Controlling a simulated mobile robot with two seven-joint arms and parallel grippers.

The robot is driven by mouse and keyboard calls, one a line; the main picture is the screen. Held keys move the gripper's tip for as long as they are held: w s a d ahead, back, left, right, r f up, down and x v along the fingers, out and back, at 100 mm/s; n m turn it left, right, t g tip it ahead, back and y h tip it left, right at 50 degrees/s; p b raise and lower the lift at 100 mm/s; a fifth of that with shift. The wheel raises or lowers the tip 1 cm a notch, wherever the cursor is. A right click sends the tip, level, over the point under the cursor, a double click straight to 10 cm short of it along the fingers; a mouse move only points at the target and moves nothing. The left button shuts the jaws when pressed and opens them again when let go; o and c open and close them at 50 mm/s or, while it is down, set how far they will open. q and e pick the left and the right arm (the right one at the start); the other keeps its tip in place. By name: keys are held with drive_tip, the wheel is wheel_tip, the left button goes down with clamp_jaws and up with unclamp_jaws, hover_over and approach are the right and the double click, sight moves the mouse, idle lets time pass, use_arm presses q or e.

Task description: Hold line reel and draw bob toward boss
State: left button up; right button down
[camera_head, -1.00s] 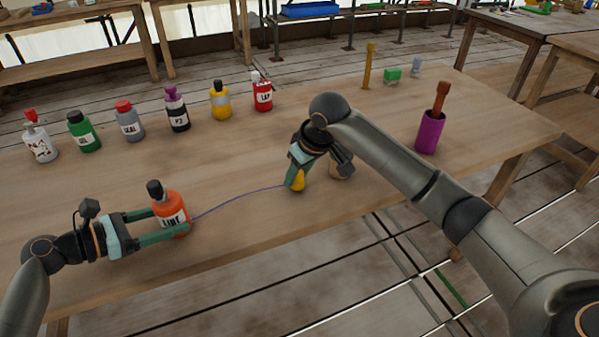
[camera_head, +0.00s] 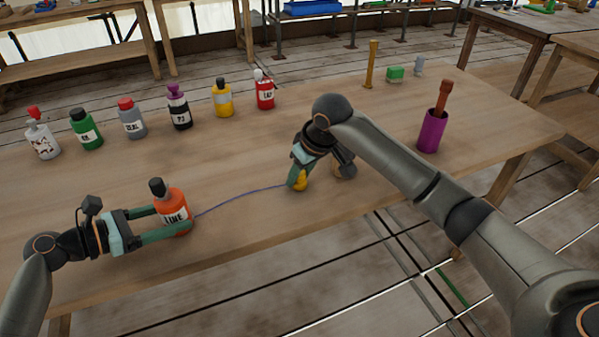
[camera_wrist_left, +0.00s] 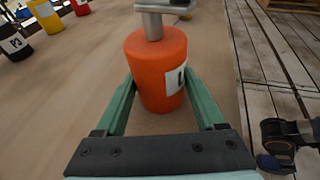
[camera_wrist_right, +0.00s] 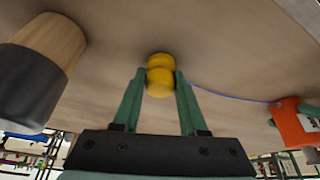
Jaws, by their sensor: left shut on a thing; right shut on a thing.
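The line reel (camera_head: 174,208) is an orange bottle-like body with a dark top and a LINE label, standing on the table at the left. My left gripper (camera_head: 168,222) is shut on it, its green fingers on both sides; it fills the left wrist view (camera_wrist_left: 158,75). The bob (camera_wrist_right: 160,76) is yellow and rounded, held between the fingers of my right gripper (camera_wrist_right: 160,90). In the head view the bob (camera_head: 300,181) is low over the table, partly hidden. A thin blue line (camera_head: 240,199) runs between reel and bob. A wooden piece with a dark end (camera_wrist_right: 45,55), possibly the boss, is beside my right gripper.
Several labelled bottles stand along the back left, including a green one (camera_head: 85,130) and a red one (camera_head: 265,92). A purple cup (camera_head: 432,130) with a brown handle stands at the right. A yellow post (camera_head: 371,64) and a green block (camera_head: 396,74) stand at the back.

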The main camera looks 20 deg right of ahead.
drive_tip(key=shift+f, duration=0.1)
drive_tip(key=shift+c, duration=1.8)
unclamp_jaws()
use_arm(q)
drive_tip(key=o, duration=1)
drive_tip(key=shift+c, duration=0.2)
use_arm(e)
drive_tip(key=v, duration=1.2)
use_arm(q)
drive_tip(key=shift+a, duration=0.1)
drive_tip(key=v, duration=1.2)
drive_tip(key=shift+s, duration=0.1)
